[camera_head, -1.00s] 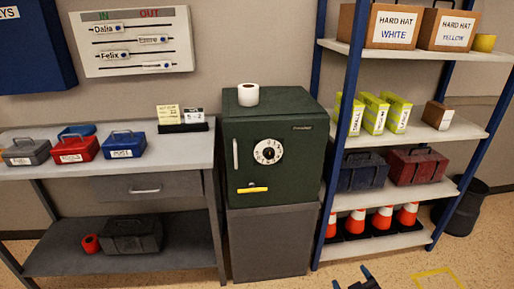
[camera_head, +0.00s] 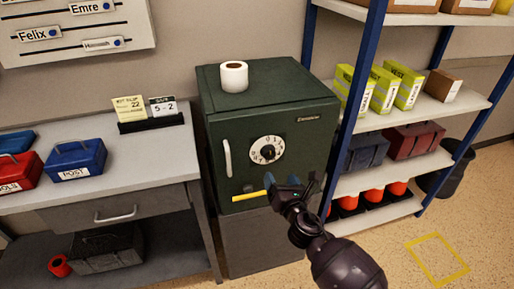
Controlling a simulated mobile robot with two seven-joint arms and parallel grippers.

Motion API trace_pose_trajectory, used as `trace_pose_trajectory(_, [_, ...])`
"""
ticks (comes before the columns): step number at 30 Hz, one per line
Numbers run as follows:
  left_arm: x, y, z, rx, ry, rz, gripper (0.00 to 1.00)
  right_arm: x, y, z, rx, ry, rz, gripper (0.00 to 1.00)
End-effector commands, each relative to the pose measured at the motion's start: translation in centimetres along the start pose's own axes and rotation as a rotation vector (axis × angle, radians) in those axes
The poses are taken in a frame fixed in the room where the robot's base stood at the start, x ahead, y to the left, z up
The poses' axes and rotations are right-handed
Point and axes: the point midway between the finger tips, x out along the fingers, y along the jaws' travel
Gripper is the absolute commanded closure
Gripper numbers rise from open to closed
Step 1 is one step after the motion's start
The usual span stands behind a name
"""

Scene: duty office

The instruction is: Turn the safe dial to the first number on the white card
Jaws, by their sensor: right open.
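The dark green safe (camera_head: 225,118) stands on a grey cabinet. Its dial (camera_head: 266,150) is a white ring with a dark knob in the middle; the numbers are too small to read. The white card (camera_head: 163,106) with a black top band reads "5 - 2" and stands in a black holder on the desk, left of the safe. My right gripper (camera_head: 283,182) is open and empty, in front of the safe door just below the dial, apart from it in the picture. My left gripper is out of view.
A pale handle (camera_head: 228,158) and a yellow bar (camera_head: 248,195) are on the safe door. A paper roll (camera_head: 234,82) stands on the safe. A yellow card (camera_head: 129,108) stands beside the white one. A blue-posted shelf (camera_head: 356,85) is close on the right.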

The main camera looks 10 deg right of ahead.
Motion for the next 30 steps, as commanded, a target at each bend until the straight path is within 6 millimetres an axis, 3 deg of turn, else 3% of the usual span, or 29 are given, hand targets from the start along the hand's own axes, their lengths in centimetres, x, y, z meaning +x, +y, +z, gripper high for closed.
trace_pose_trajectory(4, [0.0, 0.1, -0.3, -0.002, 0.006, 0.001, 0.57, -0.1, 0.0, 0.1, -0.125, -0.003, 0.001, 0.3])
trace_pose_trajectory(11, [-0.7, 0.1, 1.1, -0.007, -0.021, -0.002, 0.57, 1.0, 0.0, 0.1, -0.16, -0.004, 0.001, 0.3])
trace_pose_trajectory(24, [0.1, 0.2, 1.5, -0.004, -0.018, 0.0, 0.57, 8.0, 0.0, 0.0, -0.155, -0.002, 0.002, 0.3])
trace_pose_trajectory(30, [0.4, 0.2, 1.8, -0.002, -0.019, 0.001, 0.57, 10.0, 0.0, 0.0, -0.155, -0.002, 0.0, 0.3])
